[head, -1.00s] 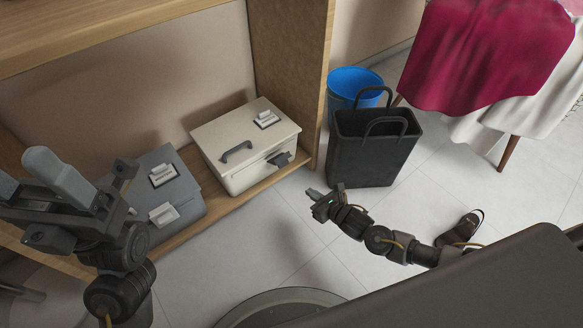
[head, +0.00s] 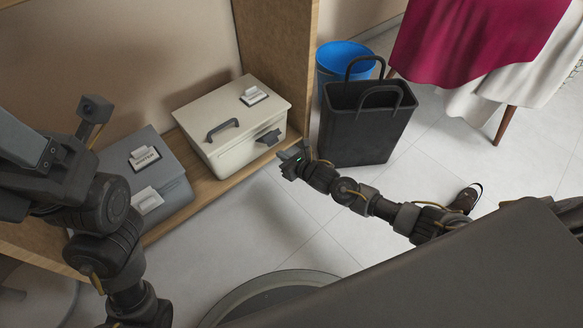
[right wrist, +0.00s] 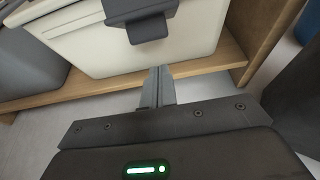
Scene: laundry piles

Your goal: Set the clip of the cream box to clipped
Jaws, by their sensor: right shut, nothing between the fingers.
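The cream box (head: 235,125) stands on the low wooden shelf, lid down, with a dark handle on its lid. Its dark grey clip (head: 270,137) is on the front face and appears to jut outward. In the right wrist view the clip (right wrist: 146,24) hangs at the top over the cream front (right wrist: 85,48). My right gripper (head: 285,161) is shut and empty, in front of and below the clip, apart from it. Its fingers (right wrist: 158,88) point at the box's lower front. My left gripper (head: 18,140) is cut off at the left edge; its jaw opening is unclear.
A grey box (head: 172,165) with white labels stands left of the cream box. A black bag (head: 360,135) and blue bin (head: 335,62) stand to the right. The shelf's side panel (head: 285,50) rises beside the cream box. Floor in front is free.

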